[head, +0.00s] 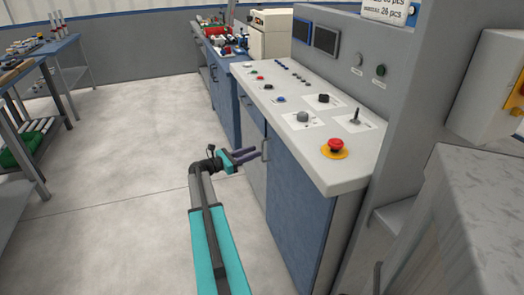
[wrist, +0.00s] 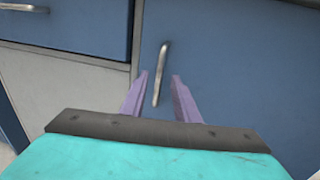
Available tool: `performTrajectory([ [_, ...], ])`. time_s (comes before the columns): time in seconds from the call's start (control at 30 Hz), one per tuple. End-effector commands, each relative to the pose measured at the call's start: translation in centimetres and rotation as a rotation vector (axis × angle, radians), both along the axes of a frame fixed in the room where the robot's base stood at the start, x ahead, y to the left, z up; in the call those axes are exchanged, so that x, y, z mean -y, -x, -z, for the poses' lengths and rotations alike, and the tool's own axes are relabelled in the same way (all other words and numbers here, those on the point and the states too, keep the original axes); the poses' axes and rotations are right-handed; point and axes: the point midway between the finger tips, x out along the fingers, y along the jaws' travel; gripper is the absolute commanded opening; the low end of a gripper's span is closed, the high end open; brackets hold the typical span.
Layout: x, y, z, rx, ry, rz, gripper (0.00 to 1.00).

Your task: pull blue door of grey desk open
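The grey desk (head: 365,150) stands right of centre in the head view, with a sloped control panel on top. Its blue door (head: 298,205) is on the front and looks closed; it also fills the right of the wrist view (wrist: 235,75). A metal bar handle (wrist: 161,75) stands near the door's left edge, and shows in the head view (head: 264,149). My gripper (wrist: 160,76) is open, with its purple fingers on either side of the handle's lower part. I cannot tell whether they touch it. In the head view my gripper (head: 256,153) reaches the handle from the left.
A blue drawer (wrist: 70,22) with its own handle is left of the door, above a grey panel (wrist: 70,85). A red emergency button (head: 335,146) is on the desk top. The floor (head: 110,170) left of my arm is clear. Workbenches (head: 50,60) stand far left.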

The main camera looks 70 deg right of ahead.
Motion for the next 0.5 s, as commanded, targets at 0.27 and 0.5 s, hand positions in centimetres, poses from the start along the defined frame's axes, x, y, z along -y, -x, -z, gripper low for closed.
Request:
performTrajectory([
  [0.27,3.0,2.5,0.0,-0.001,0.001,0.003,0.28],
  [0.5,4.2,3.5,0.0,0.000,0.000,0.001,0.28],
])
